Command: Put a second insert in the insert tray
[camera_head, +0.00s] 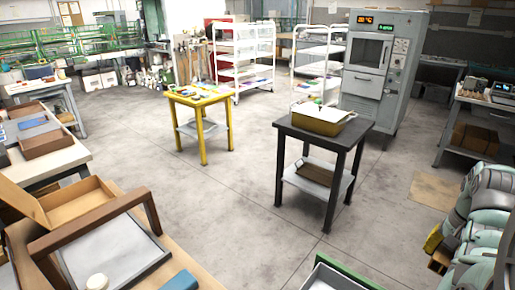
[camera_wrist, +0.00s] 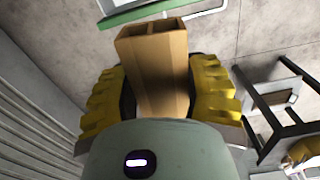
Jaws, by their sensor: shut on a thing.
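My gripper (camera_wrist: 160,88) has yellow ribbed fingers shut on a brown cardboard-like insert (camera_wrist: 157,65), which sticks out past the fingertips and shows an open, divided end. In the head view a yellow finger of my gripper (camera_head: 434,238) shows at the right, with the arm covering most of it. I cannot tell for certain which container is the insert tray. A green-rimmed tray (camera_head: 344,272) is cut off at the bottom edge. A yellow bin (camera_head: 334,128) stands on a dark table.
The dark table (camera_head: 310,132) stands at centre right, with a brown item (camera_head: 316,173) on its lower shelf. A yellow table (camera_head: 198,97), white racks (camera_head: 241,57) and a grey cabinet (camera_head: 372,82) stand behind. The middle floor is clear.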

